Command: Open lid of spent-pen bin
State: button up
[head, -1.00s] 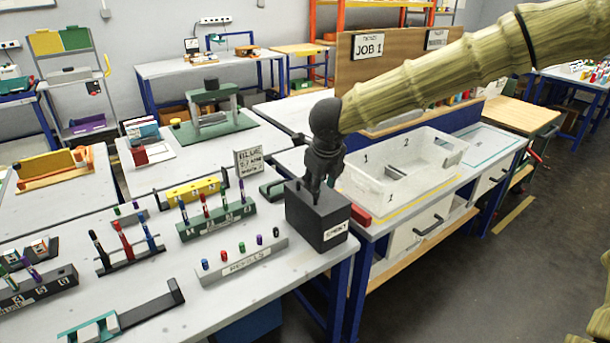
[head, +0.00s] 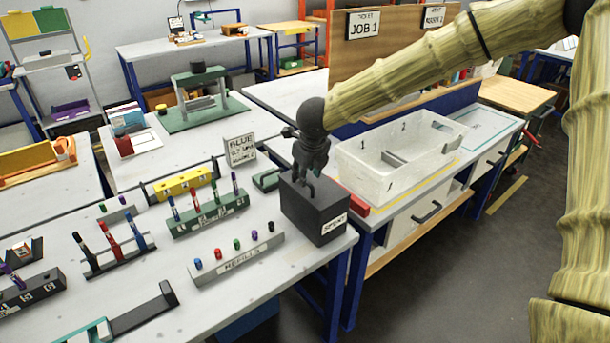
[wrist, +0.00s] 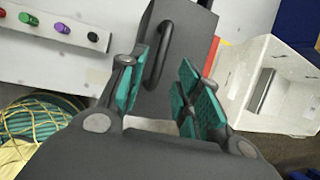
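The spent-pen bin (head: 318,215) is a dark grey box labelled SPENT at the front right corner of the near table. Its lid looks shut. My gripper (head: 310,180) points down just above the lid in the head view. In the wrist view, a dark bar handle (wrist: 160,55) stands on the bin's lid (wrist: 180,15). My gripper (wrist: 160,88) is open, its green-padded fingers apart. The handle lies between the finger lines, nearer the left finger; I cannot tell whether they touch. The fingers hide part of the lid.
A refills rack (head: 237,258) and a green pen rack (head: 207,215) stand left of the bin. A small sign (head: 240,151) stands behind it. A white divided tray (head: 400,165) is to the right on another bench.

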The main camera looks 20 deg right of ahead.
jog(key=shift+x, duration=1.5)
grip_shut()
